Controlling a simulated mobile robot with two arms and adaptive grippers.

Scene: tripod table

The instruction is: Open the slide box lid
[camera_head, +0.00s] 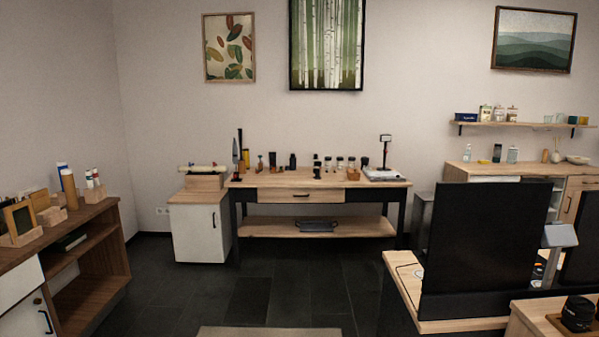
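I cannot make out a slide box or its lid for certain from this distance. A light wooden box (205,182) with a pale rod-like thing on top stands on the white cabinet, left of the workbench. Small dark tools, bottles and jars stand on the wooden workbench (268,181) against the back wall, too small to tell apart. Neither of my grippers is in view.
Dark tiled floor (255,290) lies open before the workbench, with a pale mat edge at the bottom. A brown shelf unit (98,222) stands at left. A large black panel (482,250) on a wooden table blocks the right side.

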